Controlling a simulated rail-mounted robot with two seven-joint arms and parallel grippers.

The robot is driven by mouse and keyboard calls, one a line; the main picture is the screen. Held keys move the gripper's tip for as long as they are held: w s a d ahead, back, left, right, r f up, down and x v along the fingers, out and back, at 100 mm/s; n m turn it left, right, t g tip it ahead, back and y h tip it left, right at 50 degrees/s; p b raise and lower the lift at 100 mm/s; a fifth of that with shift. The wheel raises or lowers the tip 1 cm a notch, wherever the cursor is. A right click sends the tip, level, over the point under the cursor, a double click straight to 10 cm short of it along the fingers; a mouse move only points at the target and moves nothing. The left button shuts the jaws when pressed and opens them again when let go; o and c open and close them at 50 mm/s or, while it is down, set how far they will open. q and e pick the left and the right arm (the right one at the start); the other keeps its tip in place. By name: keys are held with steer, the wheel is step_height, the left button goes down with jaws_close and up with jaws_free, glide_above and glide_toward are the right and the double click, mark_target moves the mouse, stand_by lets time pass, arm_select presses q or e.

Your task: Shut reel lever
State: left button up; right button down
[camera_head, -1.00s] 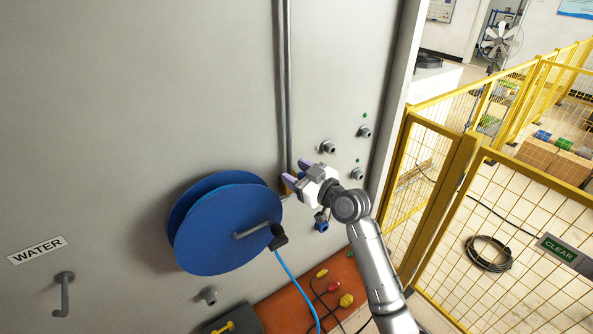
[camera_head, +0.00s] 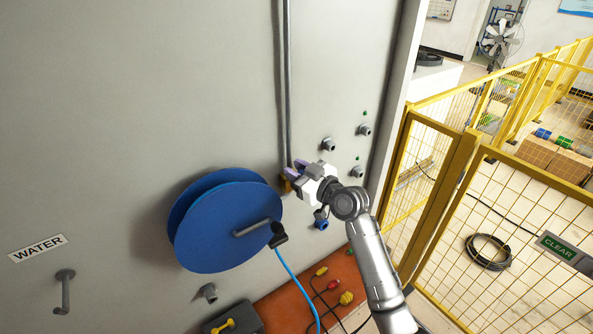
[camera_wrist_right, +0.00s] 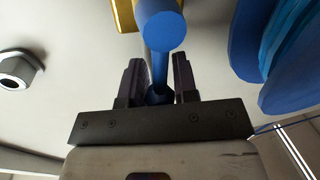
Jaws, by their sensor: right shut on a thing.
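The blue hose reel (camera_head: 228,222) is mounted on the grey cabinet wall. My right gripper (camera_head: 291,177) is at the wall beside the reel's upper right edge, near the foot of a vertical grey pipe (camera_head: 288,90). In the right wrist view a blue lever (camera_wrist_right: 160,68) with a round blue end (camera_wrist_right: 162,30) runs between the fingers. My right gripper (camera_wrist_right: 158,85) is shut on this lever. The reel's rim (camera_wrist_right: 245,45) shows to the right there. In the head view the lever is mostly hidden by my gripper. My left gripper is not in view.
Wall fittings (camera_head: 328,144) stick out right of my gripper. A blue connector (camera_head: 321,223) hangs below my wrist. A yellow fence (camera_head: 440,200) stands to the right. An orange surface (camera_head: 300,297) with cables lies below.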

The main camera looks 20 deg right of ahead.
steer(key=shift+d, duration=0.1)
steer(key=shift+w+d+m+b, duration=0.1)
steer(key=shift+d+m+b, duration=0.2)
steer(key=shift+m+b, duration=0.35)
steer(key=m, duration=0.1)
steer(key=d+m+b, duration=0.1)
steer(key=m+t, duration=0.1)
steer(key=shift+w+d+f+m, duration=0.25)
steer(key=shift+d+f+m, duration=0.05)
steer(key=shift+d+m, duration=0.05)
steer(key=w+d+f+m+t+h, duration=0.1)
steer(key=f+m, duration=0.4)
steer(key=m, duration=1)
steer(key=d+t+h, duration=0.1)
steer(key=d, duration=0.1)
steer(key=shift+d+h+b, duration=0.3)
steer(key=shift+d, duration=0.05)
steer(key=shift+f, duration=0.15)
steer(key=c, duration=0.9)
jaws_free()
